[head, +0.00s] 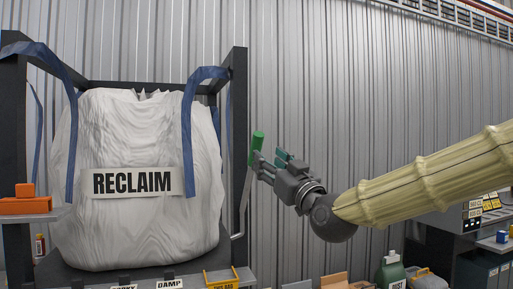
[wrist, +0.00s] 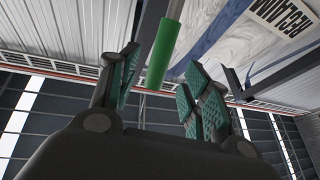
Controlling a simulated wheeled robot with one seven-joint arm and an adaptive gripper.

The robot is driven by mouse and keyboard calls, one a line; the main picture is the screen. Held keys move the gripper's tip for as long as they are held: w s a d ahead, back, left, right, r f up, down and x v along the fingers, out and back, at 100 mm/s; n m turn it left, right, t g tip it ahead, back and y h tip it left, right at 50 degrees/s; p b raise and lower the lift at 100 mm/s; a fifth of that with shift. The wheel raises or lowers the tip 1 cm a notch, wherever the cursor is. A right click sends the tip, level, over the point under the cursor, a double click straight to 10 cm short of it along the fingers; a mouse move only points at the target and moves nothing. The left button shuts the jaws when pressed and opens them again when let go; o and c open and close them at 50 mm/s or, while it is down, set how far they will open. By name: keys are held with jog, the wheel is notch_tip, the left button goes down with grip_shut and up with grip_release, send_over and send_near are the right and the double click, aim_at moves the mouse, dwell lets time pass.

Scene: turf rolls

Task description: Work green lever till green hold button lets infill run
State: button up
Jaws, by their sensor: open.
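The green lever (head: 256,143) has a cylindrical grip and stands at the right post of the bag frame in the head view. In the wrist view the green grip (wrist: 161,55) lies between and ahead of the open jaws. My gripper (head: 264,163) is open beside the lever's lower part, and its fingers with green pads (wrist: 160,95) show no firm hold on it. I cannot tell whether a finger touches the lever. No green hold button can be made out in either view.
A large white bag labelled RECLAIM (head: 135,225) hangs in a dark frame (head: 239,90) by blue straps. An orange block sits on a shelf (head: 25,215) at left. Bins and a green jug (head: 392,272) stand low at right. The corrugated wall is behind.

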jog(key=p+x, duration=0.2)
jog(key=x, duration=0.5)
jog(key=shift+w+a+r, duration=0.15)
jog(key=shift+w+a, duration=0.05)
jog(key=shift+w, duration=0.1)
grip_shut()
